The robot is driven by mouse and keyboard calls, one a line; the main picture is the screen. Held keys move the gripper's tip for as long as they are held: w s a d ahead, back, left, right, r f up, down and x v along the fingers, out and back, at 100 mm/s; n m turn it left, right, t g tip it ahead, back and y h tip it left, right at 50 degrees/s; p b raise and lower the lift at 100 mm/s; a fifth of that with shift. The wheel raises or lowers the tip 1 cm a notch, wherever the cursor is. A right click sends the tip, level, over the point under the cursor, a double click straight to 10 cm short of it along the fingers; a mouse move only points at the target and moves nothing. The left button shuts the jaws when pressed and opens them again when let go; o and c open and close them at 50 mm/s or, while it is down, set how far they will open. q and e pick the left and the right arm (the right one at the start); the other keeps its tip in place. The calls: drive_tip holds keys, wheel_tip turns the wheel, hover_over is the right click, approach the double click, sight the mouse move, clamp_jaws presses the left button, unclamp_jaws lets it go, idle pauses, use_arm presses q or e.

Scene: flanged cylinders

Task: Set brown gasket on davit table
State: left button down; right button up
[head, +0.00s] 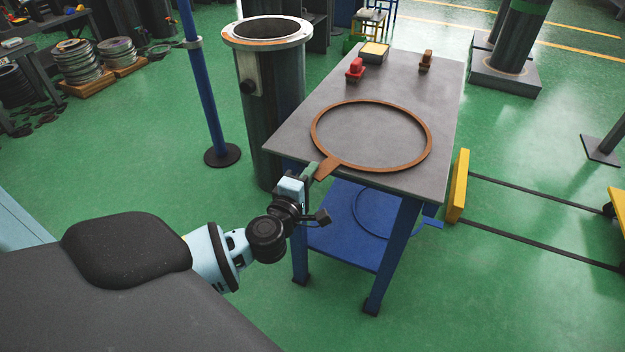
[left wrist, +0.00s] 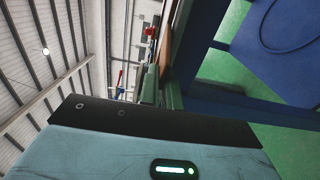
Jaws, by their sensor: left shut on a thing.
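The brown gasket (head: 330,164) is a thin flat ring with a short tab. In the head view its ring lies over the near half of the davit table (head: 400,82), which has a grey top and blue legs. My left gripper (head: 312,172) is at the table's near left corner, shut on the gasket's tab, which sticks out past the near edge. I cannot tell whether the ring touches the top or is slightly above it. In the left wrist view the gripper fingers (left wrist: 150,84) show in part, seen from low beside the table. My right gripper is out of view.
A red item (head: 355,69), a yellow-topped box (head: 374,52) and a small brown item (head: 425,61) stand at the table's far end. A flanged cylinder (head: 275,95) stands close at the table's left, with a blue post (head: 203,90) beyond. A blue shelf (head: 345,238) is below.

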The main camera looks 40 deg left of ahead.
use_arm(q)
drive_tip(key=shift+r, duration=0.1)
drive_tip(key=shift+f, duration=0.2)
drive_tip(key=c, duration=1.6)
unclamp_jaws()
